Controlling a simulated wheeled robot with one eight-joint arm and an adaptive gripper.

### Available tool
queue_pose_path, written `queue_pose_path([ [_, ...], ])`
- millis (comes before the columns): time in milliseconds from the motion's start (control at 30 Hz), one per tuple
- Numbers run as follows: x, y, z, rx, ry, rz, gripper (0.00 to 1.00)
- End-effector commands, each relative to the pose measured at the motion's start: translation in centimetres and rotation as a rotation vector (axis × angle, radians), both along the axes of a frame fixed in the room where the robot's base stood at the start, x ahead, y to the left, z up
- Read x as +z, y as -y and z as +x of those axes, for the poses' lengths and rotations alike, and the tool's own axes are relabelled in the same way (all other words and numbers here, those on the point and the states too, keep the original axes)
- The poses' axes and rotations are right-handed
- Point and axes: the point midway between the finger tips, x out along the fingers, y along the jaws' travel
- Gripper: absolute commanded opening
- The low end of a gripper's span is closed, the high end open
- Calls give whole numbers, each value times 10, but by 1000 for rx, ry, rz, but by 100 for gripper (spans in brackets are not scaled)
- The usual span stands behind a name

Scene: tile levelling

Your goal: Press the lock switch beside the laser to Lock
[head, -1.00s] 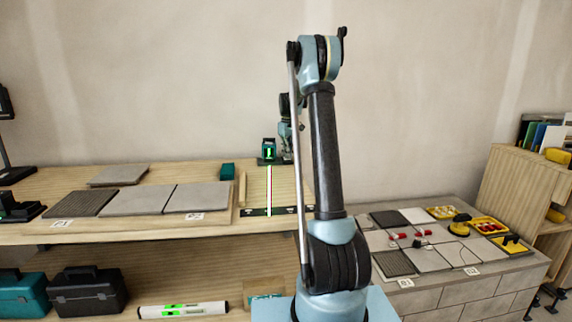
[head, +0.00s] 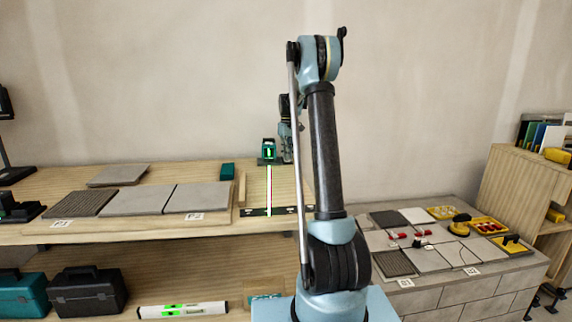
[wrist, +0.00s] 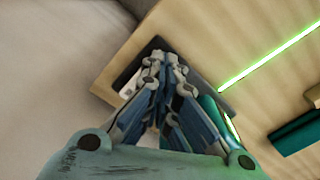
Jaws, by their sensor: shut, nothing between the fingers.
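The laser (head: 269,150) is a small teal and black unit with a glowing green window, standing on the wooden bench at the back. It also shows in the wrist view (wrist: 213,110), partly behind my gripper. It rests on a dark base plate (wrist: 128,78). A small pale patch (wrist: 128,90) shows on that plate, left of my fingers; I cannot tell if it is the lock switch. My gripper (wrist: 162,62) is shut and empty, over the plate beside the laser. Its fingers hide part of the plate. In the head view my arm mostly hides the gripper.
A green laser line (wrist: 270,55) runs over the bench (head: 250,180). A stone-block table (head: 480,290) with tiles and trays stands at right. The wall is close behind the laser.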

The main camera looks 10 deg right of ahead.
Motion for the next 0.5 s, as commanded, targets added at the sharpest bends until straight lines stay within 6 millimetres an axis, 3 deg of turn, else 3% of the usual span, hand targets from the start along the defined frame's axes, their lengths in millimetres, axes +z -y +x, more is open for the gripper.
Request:
queue_pose_path([
  [500, 34, 0, 0, 0, 0, 0, 0],
])
